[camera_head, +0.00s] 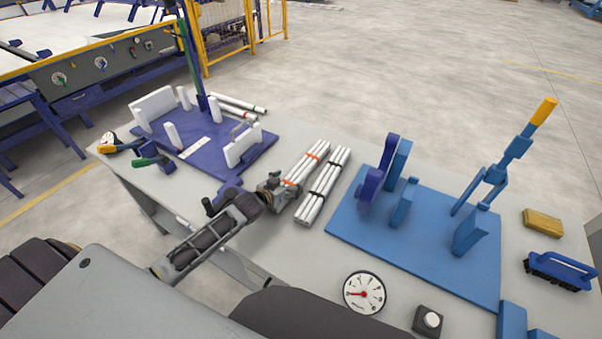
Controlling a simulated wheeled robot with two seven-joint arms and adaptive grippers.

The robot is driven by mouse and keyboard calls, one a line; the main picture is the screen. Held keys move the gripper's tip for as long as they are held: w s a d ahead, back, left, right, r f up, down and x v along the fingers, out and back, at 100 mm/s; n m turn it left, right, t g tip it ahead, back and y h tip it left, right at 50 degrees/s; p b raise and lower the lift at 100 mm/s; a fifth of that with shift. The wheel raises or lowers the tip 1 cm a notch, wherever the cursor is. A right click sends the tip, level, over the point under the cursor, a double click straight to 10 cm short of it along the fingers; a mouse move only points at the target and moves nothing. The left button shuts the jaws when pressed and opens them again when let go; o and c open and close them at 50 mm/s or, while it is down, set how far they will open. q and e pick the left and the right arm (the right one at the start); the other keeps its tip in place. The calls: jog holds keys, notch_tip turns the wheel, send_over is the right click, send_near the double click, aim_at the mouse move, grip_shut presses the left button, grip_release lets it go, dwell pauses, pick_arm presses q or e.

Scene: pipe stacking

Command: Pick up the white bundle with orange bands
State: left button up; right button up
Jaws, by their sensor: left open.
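The white bundle with orange bands (307,163) lies on the grey table near its middle, pointing away from me. My left gripper (287,188) is open at the near end of this bundle and hides part of that end. Whether the fingers touch the bundle cannot be told. A second white bundle with black bands (325,185) lies close beside it on the right, roughly parallel. My right gripper is not in view.
A purple fixture (205,148) with white uprights stands at the left, with more white pipes (238,103) behind it. A blue fixture (420,240) stands at the right. A dial gauge (364,293), button box (428,320), blue brush (560,271) and yellow block (543,222) lie around it.

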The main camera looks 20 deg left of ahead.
pick_arm(q)
jog(key=shift+w+f, duration=0.1)
jog(key=shift+w, duration=0.1)
dwell(0.4)
jog(key=shift+s+f, duration=0.15)
jog(key=shift+s, duration=0.05)
jog(key=c, duration=1.4)
jog(key=shift+o, duration=0.2)
